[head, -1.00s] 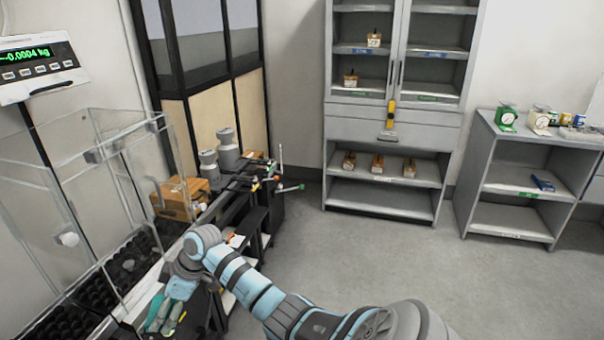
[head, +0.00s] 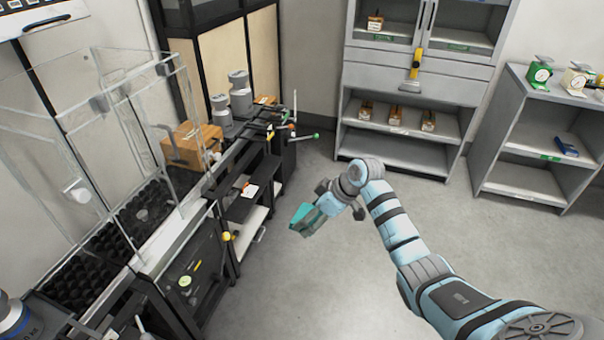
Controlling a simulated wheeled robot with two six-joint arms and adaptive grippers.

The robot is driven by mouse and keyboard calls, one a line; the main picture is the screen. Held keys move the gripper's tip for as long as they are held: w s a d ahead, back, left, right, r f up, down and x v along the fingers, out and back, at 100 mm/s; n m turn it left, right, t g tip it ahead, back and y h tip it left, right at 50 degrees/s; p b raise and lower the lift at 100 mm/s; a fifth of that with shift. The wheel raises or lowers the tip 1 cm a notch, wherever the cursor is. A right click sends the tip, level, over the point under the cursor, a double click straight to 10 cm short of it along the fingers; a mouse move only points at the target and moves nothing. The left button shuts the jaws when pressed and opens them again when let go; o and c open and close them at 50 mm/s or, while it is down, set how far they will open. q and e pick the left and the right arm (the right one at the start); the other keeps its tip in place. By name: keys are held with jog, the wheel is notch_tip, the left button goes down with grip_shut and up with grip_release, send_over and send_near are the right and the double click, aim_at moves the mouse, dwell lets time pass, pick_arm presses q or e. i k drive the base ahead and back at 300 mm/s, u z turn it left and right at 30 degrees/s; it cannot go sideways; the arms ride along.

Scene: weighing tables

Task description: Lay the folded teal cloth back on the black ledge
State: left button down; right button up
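The teal cloth (head: 301,212) is a small folded piece held in the air over the grey floor. My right gripper (head: 314,217) comes in from the right and points down-left, with its fingers closed around the cloth. The fingers partly hide the cloth. A black ledge (head: 237,207) runs along the side of the bench to the left, with a small white and orange card on it. The cloth is to the right of this ledge and apart from it. My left gripper is not seen.
A clear glass enclosure (head: 120,150) stands over black bumpy matting at left. A wooden box (head: 192,147) and grey weights (head: 240,92) stand behind it. Coloured-tipped rods (head: 300,137) stick out at the bench end. Grey shelves (head: 405,150) line the back. The floor between is clear.

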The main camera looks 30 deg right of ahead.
aim_at(239, 209)
jog(key=z, duration=0.4)
jog(key=i, duration=1.75)
jog(key=u, duration=0.55)
